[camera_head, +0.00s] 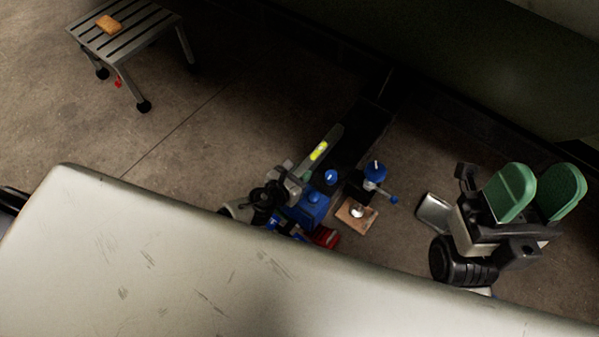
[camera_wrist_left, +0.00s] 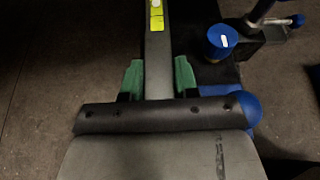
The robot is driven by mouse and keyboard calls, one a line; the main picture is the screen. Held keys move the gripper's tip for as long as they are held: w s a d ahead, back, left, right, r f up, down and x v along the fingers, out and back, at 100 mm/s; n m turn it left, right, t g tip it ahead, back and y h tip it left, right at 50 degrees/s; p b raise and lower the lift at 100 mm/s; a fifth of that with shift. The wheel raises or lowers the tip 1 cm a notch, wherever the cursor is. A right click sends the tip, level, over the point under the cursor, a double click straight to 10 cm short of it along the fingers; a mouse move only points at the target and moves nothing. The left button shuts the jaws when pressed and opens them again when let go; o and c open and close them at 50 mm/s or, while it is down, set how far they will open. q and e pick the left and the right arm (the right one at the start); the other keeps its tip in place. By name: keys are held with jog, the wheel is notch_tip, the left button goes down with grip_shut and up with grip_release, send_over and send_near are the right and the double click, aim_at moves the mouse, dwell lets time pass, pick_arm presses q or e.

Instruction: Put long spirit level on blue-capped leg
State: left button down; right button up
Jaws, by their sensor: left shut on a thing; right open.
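The long spirit level (camera_head: 325,145), a grey bar with a yellow-green vial, is held by my left gripper (camera_head: 291,185). In the left wrist view the level (camera_wrist_left: 157,62) stands out between the green pads of my left gripper (camera_wrist_left: 158,80), which is shut on it. A round blue cap (camera_head: 330,177) is close to the right of the level; a blue cap also shows in the left wrist view (camera_wrist_left: 222,38). I cannot tell for sure whether this is the leg's cap. My right gripper (camera_head: 537,193) is open and empty at the right.
A blue-topped tool (camera_head: 375,172) with a blue knob stands right of the level, near a brown plate (camera_head: 356,215). A blue object (camera_head: 309,206) and a red one (camera_head: 326,237) lie nearby. A large pale panel (camera_head: 150,250) fills the foreground. A slatted stool (camera_head: 125,30) stands back left.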

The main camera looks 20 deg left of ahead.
pick_arm(q)
jog(key=c, duration=0.8)
grip_release()
jog(key=shift+c, duration=0.2)
